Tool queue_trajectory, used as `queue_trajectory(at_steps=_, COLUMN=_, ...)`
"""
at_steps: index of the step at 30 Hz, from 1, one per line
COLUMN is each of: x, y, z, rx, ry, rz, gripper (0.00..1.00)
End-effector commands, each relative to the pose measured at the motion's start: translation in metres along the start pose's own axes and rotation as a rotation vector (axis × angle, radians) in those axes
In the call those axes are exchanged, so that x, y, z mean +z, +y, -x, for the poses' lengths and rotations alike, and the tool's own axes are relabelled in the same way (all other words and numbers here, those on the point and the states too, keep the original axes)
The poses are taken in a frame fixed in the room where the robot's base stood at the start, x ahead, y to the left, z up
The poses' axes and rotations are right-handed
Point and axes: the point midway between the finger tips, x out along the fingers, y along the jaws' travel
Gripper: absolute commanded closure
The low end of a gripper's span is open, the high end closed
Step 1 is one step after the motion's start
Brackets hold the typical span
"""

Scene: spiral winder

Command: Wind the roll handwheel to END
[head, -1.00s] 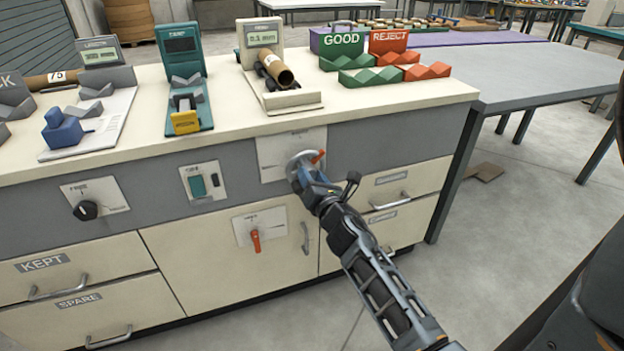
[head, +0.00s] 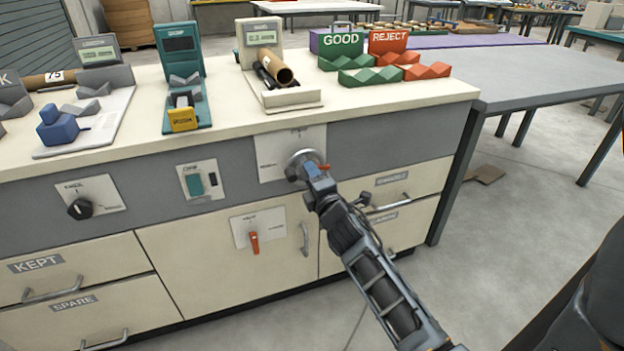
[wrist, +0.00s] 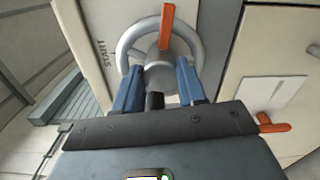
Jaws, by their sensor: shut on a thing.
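The roll handwheel (head: 300,158) is a grey metal ring with a hub, on a pale plate (head: 268,155) on the cabinet front. In the wrist view the wheel's ring (wrist: 127,42) and orange pointer (wrist: 167,25) show ahead of my gripper. My gripper (head: 311,171) is at the wheel; in the wrist view its blue fingers (wrist: 158,82) are shut on the wheel, around its middle. The exact contact is partly hidden. START is printed on the plate, left of the wheel; I see no END mark.
A red-handled lever (head: 254,240) is below left of the wheel, and a green switch (head: 197,184) and black knob (head: 80,208) are farther left. A drawer handle (head: 389,202) lies near my arm. A winder with a brown tube (head: 275,68) stands on the worktop above.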

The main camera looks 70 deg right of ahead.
Motion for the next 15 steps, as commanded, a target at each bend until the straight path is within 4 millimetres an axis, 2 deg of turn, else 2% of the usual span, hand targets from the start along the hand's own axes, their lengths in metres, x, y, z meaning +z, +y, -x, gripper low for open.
queue_trajectory(at_steps=15, x=0.0003, y=-0.0042, z=0.0006, rx=-0.002, ry=-0.002, rz=-0.488, gripper=0.9)
